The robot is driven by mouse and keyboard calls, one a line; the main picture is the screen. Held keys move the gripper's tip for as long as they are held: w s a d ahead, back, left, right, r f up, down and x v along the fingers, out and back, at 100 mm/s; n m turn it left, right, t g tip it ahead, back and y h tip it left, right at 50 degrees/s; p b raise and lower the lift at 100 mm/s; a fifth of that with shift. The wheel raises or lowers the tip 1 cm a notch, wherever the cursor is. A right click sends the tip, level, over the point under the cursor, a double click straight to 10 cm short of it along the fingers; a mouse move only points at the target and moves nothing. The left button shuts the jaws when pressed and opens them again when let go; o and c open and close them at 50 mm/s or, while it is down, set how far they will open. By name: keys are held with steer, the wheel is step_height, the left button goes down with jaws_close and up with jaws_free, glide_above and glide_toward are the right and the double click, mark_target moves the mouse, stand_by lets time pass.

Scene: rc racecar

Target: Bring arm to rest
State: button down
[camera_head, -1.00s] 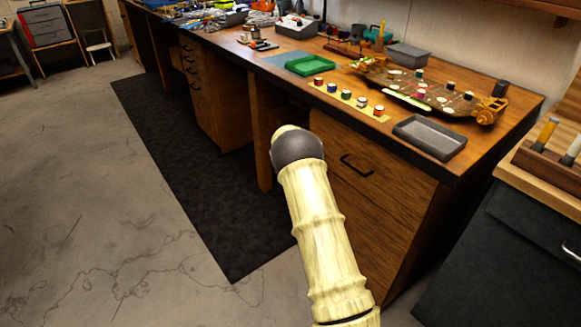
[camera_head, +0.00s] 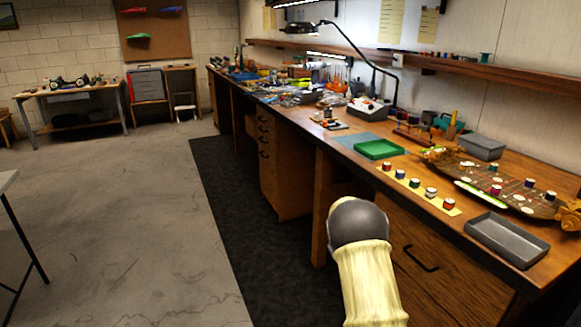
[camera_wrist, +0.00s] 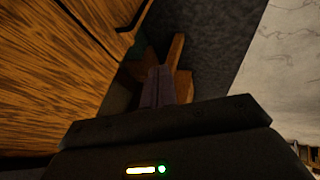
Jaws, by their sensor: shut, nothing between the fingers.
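My gripper (camera_wrist: 158,76) shows in the wrist view with its dark fingers together and nothing held between them. It is beside the wooden front of the workbench, above the dark floor mat (camera_wrist: 222,45). In the head view my pale arm with a dark grey joint stands in front of the bench drawers; the gripper itself is hidden there. The workbench (camera_head: 328,142) runs along the right wall.
The bench top holds a green tray (camera_head: 379,149), a grey tray (camera_head: 507,239), a row of small pots on a yellow strip (camera_head: 425,193) and a model (camera_head: 520,198). A drawer handle (camera_head: 421,258) juts out. Concrete floor (camera_head: 120,210) lies clear on the left.

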steer(key=s+a+r+m+g+y, duration=0.1)
steer(key=s+a+r, duration=0.25)
steer(key=s, duration=0.95)
steer(key=s+a+r+m+g+y, duration=0.1)
steer(key=s+a+r+g, duration=0.2)
steer(key=s, duration=1)
steer(key=s+a+r+m+y, duration=0.15)
steer(key=s+a+r, duration=0.25)
steer(key=s, duration=0.9)
steer(key=w+p+v, duration=0.2)
steer(key=p+v, duration=1)
steer(key=p, duration=0.1)
steer(key=w+a+r+p+v, duration=0.1)
steer(key=w+p+v, duration=0.2)
steer(key=p+v, duration=0.9)
steer(key=shift+w+d+r+p, duration=0.3)
steer(key=shift+w+r+p, duration=0.1)
steer(key=shift+r, duration=0.15)
steer(key=shift+h, duration=0.25)
